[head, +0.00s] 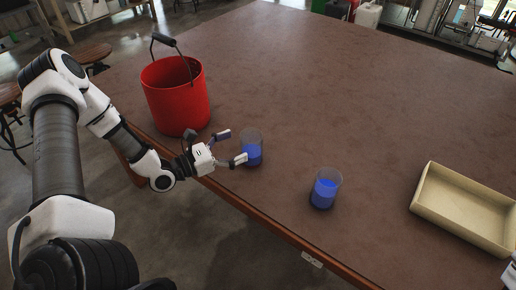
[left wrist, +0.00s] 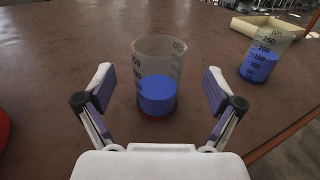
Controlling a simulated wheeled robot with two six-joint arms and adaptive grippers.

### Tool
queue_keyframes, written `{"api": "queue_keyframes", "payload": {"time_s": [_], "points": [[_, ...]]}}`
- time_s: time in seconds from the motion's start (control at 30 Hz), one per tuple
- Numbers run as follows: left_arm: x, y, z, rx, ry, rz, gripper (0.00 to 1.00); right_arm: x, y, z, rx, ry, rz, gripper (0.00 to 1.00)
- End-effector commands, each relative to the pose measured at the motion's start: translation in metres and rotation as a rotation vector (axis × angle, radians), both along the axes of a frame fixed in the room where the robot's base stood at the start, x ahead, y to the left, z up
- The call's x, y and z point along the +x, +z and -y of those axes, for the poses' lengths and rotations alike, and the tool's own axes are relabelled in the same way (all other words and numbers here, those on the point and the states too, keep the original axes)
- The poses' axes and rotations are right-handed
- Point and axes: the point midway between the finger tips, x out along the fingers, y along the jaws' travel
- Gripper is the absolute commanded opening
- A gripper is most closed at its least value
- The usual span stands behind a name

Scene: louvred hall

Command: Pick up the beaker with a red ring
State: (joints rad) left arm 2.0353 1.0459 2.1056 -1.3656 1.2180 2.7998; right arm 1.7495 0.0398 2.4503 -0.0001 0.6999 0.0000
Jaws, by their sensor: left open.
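A clear beaker with blue liquid (head: 251,148) stands upright on the brown table near its front edge. In the left wrist view this beaker (left wrist: 158,92) is straight ahead, with a thin reddish band at its base. My left gripper (head: 232,147) is open, its fingers pointing at the beaker from the left. In the left wrist view the fingers (left wrist: 159,91) are spread to either side of it, with visible gaps. A second beaker with blue liquid (head: 325,188) stands further right; it also shows in the left wrist view (left wrist: 262,58), with no red seen on it.
A red bucket (head: 177,100) with a raised handle stands behind my left gripper. A shallow beige tray (head: 435,215) lies at the right. The brown table (head: 310,85) is bare behind the beakers. A small white part shows at the lower right corner.

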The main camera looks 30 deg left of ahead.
Motion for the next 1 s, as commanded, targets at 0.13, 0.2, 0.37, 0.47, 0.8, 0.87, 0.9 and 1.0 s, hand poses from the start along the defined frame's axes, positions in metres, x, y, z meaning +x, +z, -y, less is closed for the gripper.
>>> {"api": "queue_keyframes", "payload": {"time_s": [0.13,0.2,0.37,0.47,0.8,0.87,0.9,1.0], "points": [[0.015,-0.002,0.009,0.004,-0.005,0.000,0.93,0.000,-0.006,0.000,0.000,0.000,0.000,0.40],[0.026,-0.001,0.014,0.005,-0.006,0.001,0.93,0.000,-0.007,0.000,0.000,0.000,0.001,0.40],[0.046,-0.001,0.023,0.003,-0.002,-0.001,0.93,0.000,-0.010,0.000,0.000,0.000,0.001,0.40],[0.049,0.000,0.025,0.001,0.000,0.000,0.93,0.000,-0.009,0.000,0.000,0.000,0.001,0.40],[0.049,0.000,0.024,0.001,0.000,0.000,0.25,0.000,-0.009,0.000,0.000,0.000,0.001,0.40],[0.049,0.000,0.024,0.001,0.000,0.000,0.22,0.000,-0.009,0.000,0.000,0.000,0.001,0.40],[0.049,0.000,0.024,0.001,0.000,0.000,0.22,0.000,-0.009,0.000,0.000,0.000,0.001,0.40],[0.049,0.001,0.024,0.001,0.000,0.000,0.22,0.000,-0.009,0.000,0.000,0.000,0.001,0.40]]}}
